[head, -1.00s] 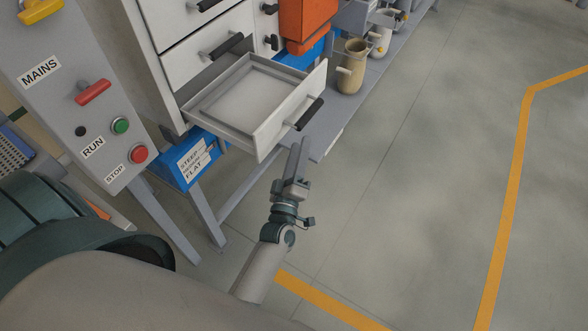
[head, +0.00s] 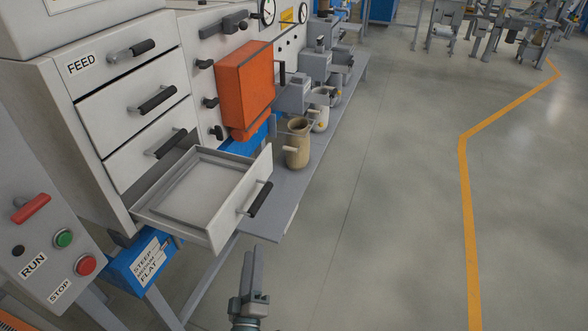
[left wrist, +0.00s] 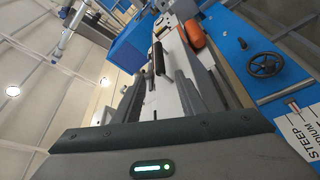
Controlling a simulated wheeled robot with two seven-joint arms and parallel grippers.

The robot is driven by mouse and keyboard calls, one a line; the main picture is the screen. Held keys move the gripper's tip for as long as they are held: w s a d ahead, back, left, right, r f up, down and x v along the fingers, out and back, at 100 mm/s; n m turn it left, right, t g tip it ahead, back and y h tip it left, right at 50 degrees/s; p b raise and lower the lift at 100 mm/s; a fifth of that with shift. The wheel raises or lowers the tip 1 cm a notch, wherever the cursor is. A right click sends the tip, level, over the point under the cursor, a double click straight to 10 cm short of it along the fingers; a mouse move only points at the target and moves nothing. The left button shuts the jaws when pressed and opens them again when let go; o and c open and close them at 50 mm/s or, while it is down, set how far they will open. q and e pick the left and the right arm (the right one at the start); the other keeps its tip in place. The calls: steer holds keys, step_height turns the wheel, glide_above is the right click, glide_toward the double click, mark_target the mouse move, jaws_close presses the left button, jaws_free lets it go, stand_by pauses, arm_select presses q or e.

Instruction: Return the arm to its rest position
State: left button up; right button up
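My left gripper (head: 252,258) shows at the bottom middle of the head view, pointing up the picture, over the floor just in front of the open drawer. Its fingers look close together there because of the angle. In the left wrist view the two fingers (left wrist: 160,95) stand apart with nothing between them. The gripper is apart from the open drawer's black handle (head: 260,198). Most of the left arm is outside the head view. My right gripper is not in view.
The lowest drawer (head: 222,217) of the white cabinet is pulled out and empty. An orange box (head: 243,85), a tan jug (head: 297,143) on a grey bench and a blue box marked STEEP, MEDIUM, FLAT (head: 128,272) are close by. Open floor (head: 390,230) lies to the right.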

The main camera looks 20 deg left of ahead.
arm_select(q)
steer(key=s+d+f+m+g+h+b, duration=0.1)
steer(key=s+d+f+m+g+h, duration=0.2)
steer(key=f, duration=1)
steer(key=s+d+f+m+g+h+b, duration=0.15)
steer(key=s+f+m+g, duration=0.35)
steer(key=f, duration=0.8)
steer(key=s+d+f+m+g+h+b, duration=0.1)
steer(key=s+d+f+m+h, duration=0.3)
steer(key=f, duration=1)
steer(key=s+a+f+m+g+y, duration=0.1)
steer(key=s+a+f+g, duration=0.2)
steer(key=s+f, duration=0.3)
steer(key=s+a+f+m+g+y+b, duration=0.1)
steer(key=s+f, duration=0.5)
steer(key=s, duration=0.9)
steer(key=s+a+f+m+g+y+b, duration=0.1)
steer(key=s+a+f+m+g, duration=0.2)
steer(key=s, duration=0.8)
steer(key=a+f+g, duration=0.2)
steer(key=a+f, duration=0.1)
steer(key=f, duration=0.1)
steer(key=shift+g, duration=0.4)
steer(key=shift+y, duration=0.25)
